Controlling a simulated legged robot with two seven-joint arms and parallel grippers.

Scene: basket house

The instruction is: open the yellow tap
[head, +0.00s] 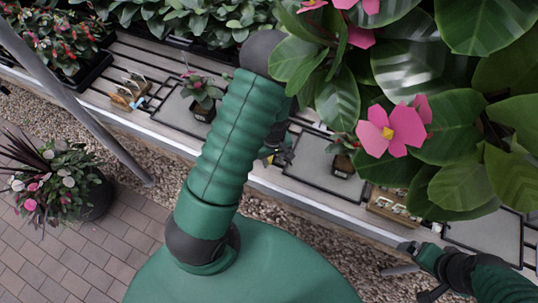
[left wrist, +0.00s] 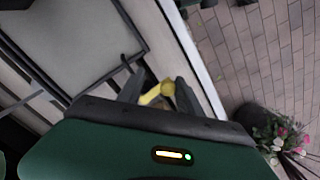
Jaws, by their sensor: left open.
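The yellow tap (left wrist: 166,88) shows in the left wrist view as a rounded knob with a short bar. It sits between the two dark fingers of my left gripper (left wrist: 158,92), near their tips. The fingers are apart, with gaps beside the tap; I cannot tell whether either touches it. In the head view my left gripper (head: 280,155) is partly hidden behind my green arm, at the bench's front edge. A small bit of yellow shows beside it. My right gripper (head: 418,268) is at the lower right, small and dark; its jaw state is unclear.
A slatted bench (head: 155,60) carries grey trays (head: 320,160), small potted plants (head: 201,95) and wooden racks (head: 128,92). Large leaves with pink flowers (head: 393,127) hang at the upper right. A grey pole (head: 75,100) crosses the left. A flower pot (head: 95,197) stands on brick paving.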

